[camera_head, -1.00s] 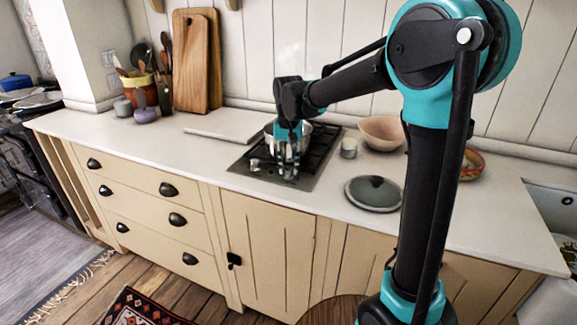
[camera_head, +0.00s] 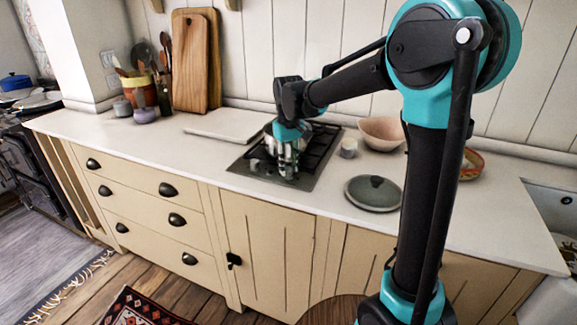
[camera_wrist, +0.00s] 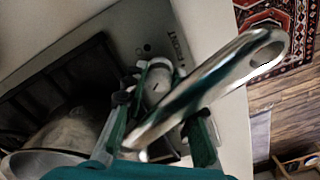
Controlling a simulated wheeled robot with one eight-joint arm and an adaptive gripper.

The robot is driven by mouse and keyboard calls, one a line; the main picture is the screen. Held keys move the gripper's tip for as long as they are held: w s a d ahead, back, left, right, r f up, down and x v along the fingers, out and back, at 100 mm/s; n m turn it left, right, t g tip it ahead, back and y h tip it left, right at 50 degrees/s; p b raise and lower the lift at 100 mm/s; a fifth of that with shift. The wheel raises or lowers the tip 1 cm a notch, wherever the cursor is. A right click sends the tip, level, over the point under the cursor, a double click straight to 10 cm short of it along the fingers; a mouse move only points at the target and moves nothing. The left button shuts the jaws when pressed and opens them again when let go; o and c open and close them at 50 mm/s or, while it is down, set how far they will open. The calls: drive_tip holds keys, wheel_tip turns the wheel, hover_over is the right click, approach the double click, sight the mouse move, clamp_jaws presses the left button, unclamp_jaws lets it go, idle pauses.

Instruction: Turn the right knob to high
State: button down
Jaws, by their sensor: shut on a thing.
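The right knob (camera_wrist: 158,80), a silver cylinder at the hob's front, sits between my fingertips in the wrist view. In the head view my gripper hides most of this knob. Its exact setting cannot be read. A metal pan (camera_wrist: 75,140) stands on the hob, and its long shiny handle (camera_wrist: 215,88) crosses over the finger area in the wrist view.
A grey round lid (camera_head: 373,193) lies on the counter right of the hob. A small white pot (camera_head: 348,148) and a pinkish bowl (camera_head: 382,132) stand behind it. A pale board (camera_head: 222,124) lies left of the hob. The left counter front is clear.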

drive_tip(key=shift+n, duration=0.3)
drive_tip(key=c, duration=1.2)
unclamp_jaws()
wheel_tip(320, 180, up, 12)
drive_tip(key=shift+r, duration=0.1)
